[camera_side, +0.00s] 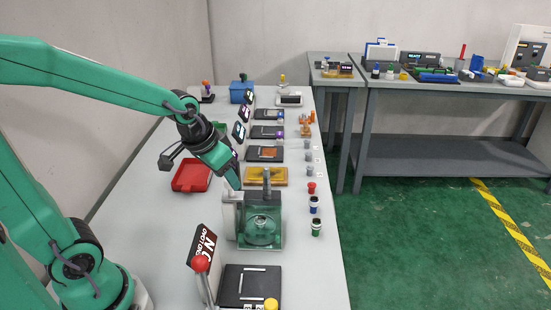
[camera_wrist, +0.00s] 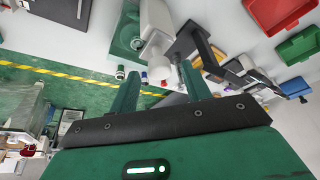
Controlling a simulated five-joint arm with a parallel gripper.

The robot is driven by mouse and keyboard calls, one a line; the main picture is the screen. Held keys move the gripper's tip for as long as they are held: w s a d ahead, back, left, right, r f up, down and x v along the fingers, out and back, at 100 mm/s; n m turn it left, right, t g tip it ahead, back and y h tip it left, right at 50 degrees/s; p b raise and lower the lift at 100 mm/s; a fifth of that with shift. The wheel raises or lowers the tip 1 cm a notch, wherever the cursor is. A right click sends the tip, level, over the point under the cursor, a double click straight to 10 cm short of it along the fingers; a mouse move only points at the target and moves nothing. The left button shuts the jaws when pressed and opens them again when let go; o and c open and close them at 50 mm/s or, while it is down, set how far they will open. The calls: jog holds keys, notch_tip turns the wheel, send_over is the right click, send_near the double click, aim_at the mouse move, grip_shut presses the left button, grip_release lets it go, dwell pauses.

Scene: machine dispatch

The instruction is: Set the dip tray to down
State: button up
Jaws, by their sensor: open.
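A glass-like green tank (camera_side: 262,232) with a round item inside stands on the table; I take it to be the dip tray station. A white block (camera_side: 230,215) is at its left side, and a dark top with an upright grey post (camera_side: 266,176) is above it. I cannot tell which part is the tray, or its height. My gripper (camera_side: 235,181) is just above the white block and left of the post. In the wrist view my gripper (camera_wrist: 158,88) has its two fingers apart, with a white part (camera_wrist: 156,25) beyond them and the green tank (camera_wrist: 124,38) beside it.
A red tray (camera_side: 191,175) lies behind and left of the tank. A yellow tray (camera_side: 280,178) is just behind it. A red-knobbed lever (camera_side: 201,264) and a dark panel (camera_side: 245,285) stand in front. Several small bottles (camera_side: 314,205) line the table's right edge.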

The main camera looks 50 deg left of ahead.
jog(key=shift+v, duration=2.95)
jog(key=shift+s, duration=0.15)
jog(key=s+d+r+t, duration=0.1)
jog(key=s+r, duration=0.1)
jog(key=s, duration=0.6)
jog(key=shift+d, duration=0.35)
